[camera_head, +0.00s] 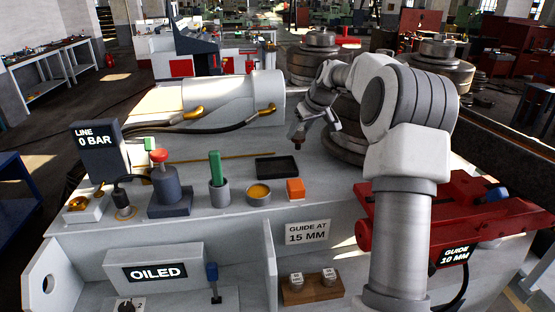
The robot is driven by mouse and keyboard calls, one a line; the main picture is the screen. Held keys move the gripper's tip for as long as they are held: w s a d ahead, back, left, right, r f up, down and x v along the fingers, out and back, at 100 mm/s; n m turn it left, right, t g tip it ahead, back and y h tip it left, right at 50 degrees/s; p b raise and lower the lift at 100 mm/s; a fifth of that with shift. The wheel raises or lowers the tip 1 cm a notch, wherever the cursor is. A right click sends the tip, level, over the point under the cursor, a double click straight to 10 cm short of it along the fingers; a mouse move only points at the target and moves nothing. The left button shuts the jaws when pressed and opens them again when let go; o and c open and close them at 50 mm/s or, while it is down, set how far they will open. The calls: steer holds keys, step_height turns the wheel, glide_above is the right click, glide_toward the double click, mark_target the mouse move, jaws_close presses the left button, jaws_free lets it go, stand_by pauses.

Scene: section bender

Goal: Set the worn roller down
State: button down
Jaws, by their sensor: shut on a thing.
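My gripper (298,136) hangs fingers-down over the machine's white top, behind and a little right of the shallow black tray (277,178). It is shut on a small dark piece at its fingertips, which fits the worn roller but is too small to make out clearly. The tray looks empty. A wooden block (311,293) on the front ledge holds two small metal rollers (296,281) (329,277) with pale tops.
Near the tray stand an orange block (295,189), a cup of amber liquid (258,194) and a green-handled tool in a grey holder (217,178). Large stacked rolls (345,148) stand right of my gripper. A red guide (455,218) is at the right.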

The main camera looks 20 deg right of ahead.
steer(key=shift+w+a+f+p, duration=0.1)
steer(key=shift+a+f+p, duration=0.05)
steer(key=shift+a+f, duration=1.05)
steer(key=shift+w+a+f+p, duration=0.15)
steer(key=shift+a+f, duration=0.8)
steer(key=shift+f, duration=0.45)
steer(key=shift+w+a+f+p, duration=0.1)
steer(key=shift+a+f+p, duration=0.05)
steer(key=shift+a+f, duration=1.05)
steer(key=shift+d+f, duration=0.15)
steer(key=shift+f, duration=0.05)
steer(key=shift+c, duration=1.6)
jaws_free()
steer(key=shift+r, duration=0.15)
steer(key=b+v, duration=0.1)
steer(key=v, duration=1.1)
